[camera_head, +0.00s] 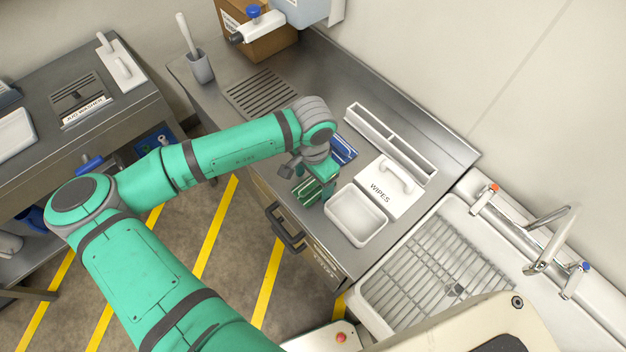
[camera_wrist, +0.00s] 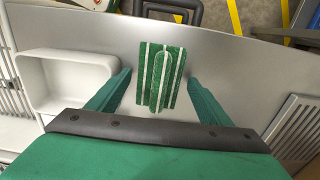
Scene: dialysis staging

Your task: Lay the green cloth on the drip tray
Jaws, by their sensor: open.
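The green cloth (camera_wrist: 160,62) has white stripes and a folded strip along its middle. It lies on the steel counter near the front edge, and in the head view (camera_head: 307,192) it is partly hidden by my wrist. My gripper (camera_wrist: 160,80) is open, with one finger on each side of the cloth in the wrist view and nothing gripped. In the head view my gripper (camera_head: 316,174) is over the cloth; its exact height cannot be told. The drip tray (camera_head: 262,94) is a slotted panel further back on the counter, bare, and shows at the right of the wrist view (camera_wrist: 297,128).
A blue cloth (camera_head: 344,149) lies just behind my gripper. A white tray (camera_head: 355,215), a wipes box (camera_head: 388,190) and a divided white holder (camera_head: 391,143) stand to the right. A brush in a grey cup (camera_head: 200,67) stands left of the drip tray. The sink (camera_head: 440,270) is at the right.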

